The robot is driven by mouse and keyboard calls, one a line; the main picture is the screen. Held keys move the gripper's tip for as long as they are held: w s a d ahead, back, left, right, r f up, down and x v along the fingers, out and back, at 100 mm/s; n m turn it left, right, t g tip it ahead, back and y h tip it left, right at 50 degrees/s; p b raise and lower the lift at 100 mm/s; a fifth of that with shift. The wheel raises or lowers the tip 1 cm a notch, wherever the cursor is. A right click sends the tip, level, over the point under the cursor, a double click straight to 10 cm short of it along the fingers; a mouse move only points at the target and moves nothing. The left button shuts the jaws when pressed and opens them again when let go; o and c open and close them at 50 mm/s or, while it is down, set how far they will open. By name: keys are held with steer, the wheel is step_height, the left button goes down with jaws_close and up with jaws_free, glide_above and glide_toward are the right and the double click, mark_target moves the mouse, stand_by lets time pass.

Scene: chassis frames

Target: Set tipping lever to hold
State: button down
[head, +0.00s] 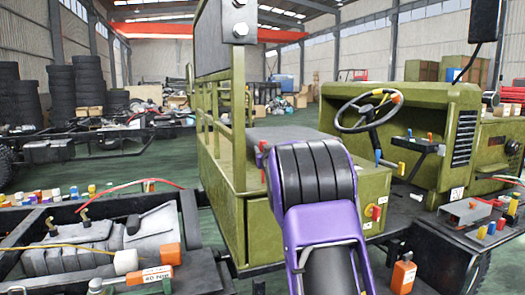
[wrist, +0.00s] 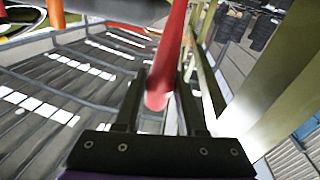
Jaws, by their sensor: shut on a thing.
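In the wrist view my gripper (wrist: 162,84) has its two dark fingers on either side of a red rounded bar (wrist: 172,45) and is shut on it. The bar looks like a lever handle; its rounded end points towards the camera, and its far end runs out of the top of the picture. No hold marking can be read.
A steering wheel (head: 367,111) and small coloured levers (head: 390,163) are right of the arm. A red and yellow switch (head: 376,212) sits on the green side panel. A chassis with a gearbox (head: 110,240) stands at left. Green floor (head: 150,165) is open behind.

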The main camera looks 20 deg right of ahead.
steer(key=c, duration=0.6)
jaws_free()
steer(key=shift+w+a+r, duration=0.1)
steer(key=shift+r, duration=0.05)
steer(key=shift+o, duration=0.5)
steer(key=s+a+f, duration=0.1)
steer(key=s+a, duration=0.1)
steer(key=s, duration=1.5)
steer(key=shift+s+a+b, duration=0.15)
steer(key=shift+a+b, duration=0.15)
steer(key=shift+b, duration=0.15)
steer(key=shift+f, duration=0.15)
